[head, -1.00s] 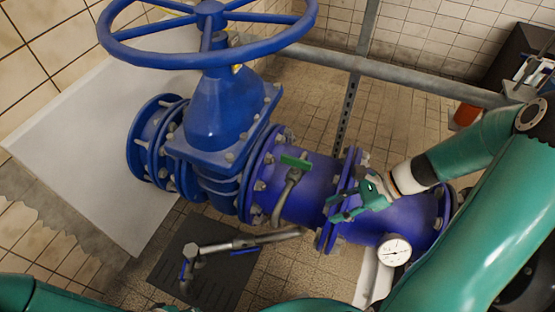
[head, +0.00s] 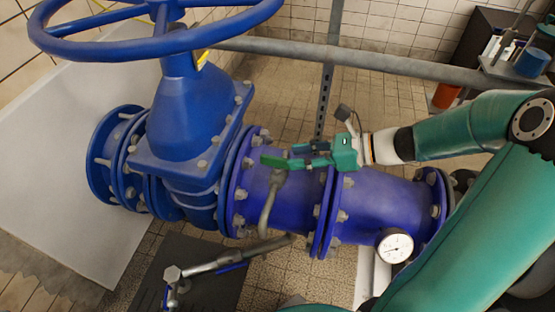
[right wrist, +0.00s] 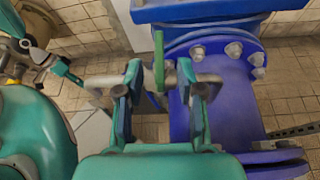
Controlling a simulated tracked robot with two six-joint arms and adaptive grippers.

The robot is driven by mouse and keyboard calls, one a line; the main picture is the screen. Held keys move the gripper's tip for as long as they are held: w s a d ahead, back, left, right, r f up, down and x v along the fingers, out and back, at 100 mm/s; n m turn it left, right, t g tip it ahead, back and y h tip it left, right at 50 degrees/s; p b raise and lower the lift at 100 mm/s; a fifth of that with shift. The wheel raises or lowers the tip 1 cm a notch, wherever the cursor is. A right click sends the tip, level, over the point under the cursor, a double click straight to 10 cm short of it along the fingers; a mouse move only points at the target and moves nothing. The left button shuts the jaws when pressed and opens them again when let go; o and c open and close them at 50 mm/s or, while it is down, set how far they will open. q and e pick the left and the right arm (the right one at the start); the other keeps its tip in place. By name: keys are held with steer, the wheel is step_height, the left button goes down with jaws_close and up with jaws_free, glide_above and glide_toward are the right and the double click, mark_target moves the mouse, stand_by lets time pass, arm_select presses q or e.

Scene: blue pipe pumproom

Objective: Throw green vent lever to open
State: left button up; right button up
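The green vent lever (head: 274,161) sits on top of a bent grey vent pipe (head: 267,205) beside the blue main pipe. My right gripper (head: 305,156) is open, its fingers pointing left at the lever from the right. In the right wrist view the lever (right wrist: 159,62) stands edge-on between the two spread fingertips (right wrist: 160,85), slightly beyond them. I see no clear contact. A teal arm with a finger-like part (right wrist: 64,70), apparently my left, shows at the left edge of the right wrist view; whether its gripper is open is unclear.
A large blue handwheel (head: 160,40) and valve body (head: 190,120) stand left of the lever. A flange (head: 325,210) and a pressure gauge (head: 396,246) are to the right. A grey tap pipe (head: 215,263) lies below. A grey rail (head: 390,66) crosses behind.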

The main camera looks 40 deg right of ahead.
mark_target(281, 158)
steer(key=b+x, duration=0.1)
steer(key=x, duration=0.5)
jaws_close()
steer(key=shift+d, duration=0.15)
